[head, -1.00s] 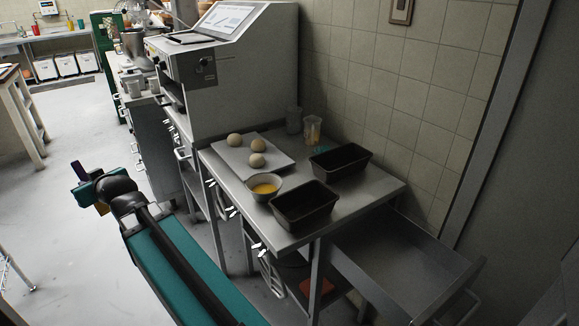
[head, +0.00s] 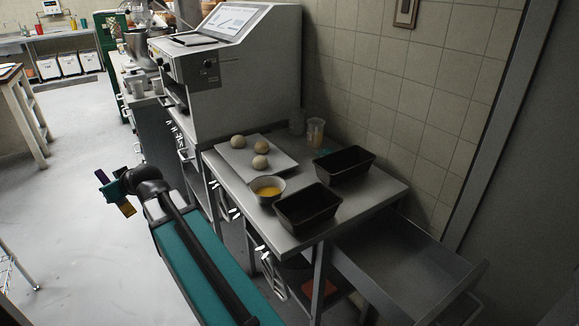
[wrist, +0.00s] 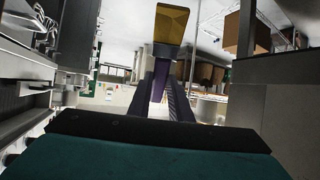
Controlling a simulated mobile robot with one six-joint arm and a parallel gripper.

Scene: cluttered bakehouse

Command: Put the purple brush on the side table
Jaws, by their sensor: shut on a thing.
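The purple brush has a purple handle (wrist: 161,85) and a mustard-yellow end (wrist: 171,24) in the wrist view. My gripper (wrist: 165,98) is shut on the handle, and the yellow end points up and away. In the head view, the brush's purple end (head: 101,176) and yellow end (head: 127,209) stick out on either side of my gripper (head: 112,188), over open floor. A steel table (head: 290,232) stands to the right of my gripper, well apart from it. A light-legged table (head: 22,115) stands at the far left. I cannot tell which is the side table.
The steel table holds a board of dough balls (head: 260,146), a bowl of yellow liquid (head: 267,190), two dark tins (head: 307,206) (head: 345,165) and clear cups (head: 315,132). A grey machine (head: 245,75) stands behind it. An open drawer (head: 410,262) juts out at right.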

